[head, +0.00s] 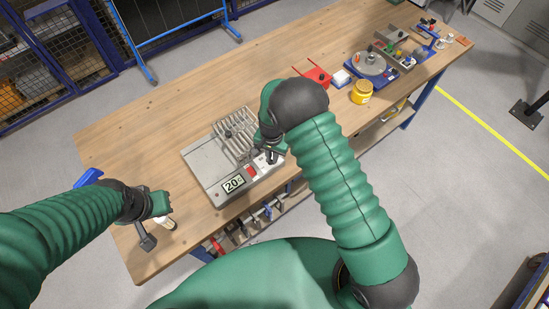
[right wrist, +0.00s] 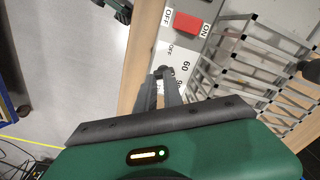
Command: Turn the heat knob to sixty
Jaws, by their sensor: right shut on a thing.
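The grey heating unit (head: 203,176) stands at the table's near edge, with a wire rack on top. Its display (head: 233,184) reads about 20. My right gripper (head: 270,157) is over the unit's front right corner. In the right wrist view its fingers are shut on the small dark heat knob (right wrist: 165,71). The white dial (right wrist: 183,62) around the knob shows OFF and 60; another number is partly hidden by a finger. The knob's pointer is too small to read. My left gripper (head: 166,204) hangs over the table's left part; its jaw opening is unclear.
A red rocker switch (right wrist: 187,23) marked ON and OFF is beside the dial. A dark-headed tool (head: 145,237) lies below my left gripper. A yellow jar (head: 361,92), a red holder (head: 312,76) and a round turntable (head: 369,64) stand farther right. The table's back left is clear.

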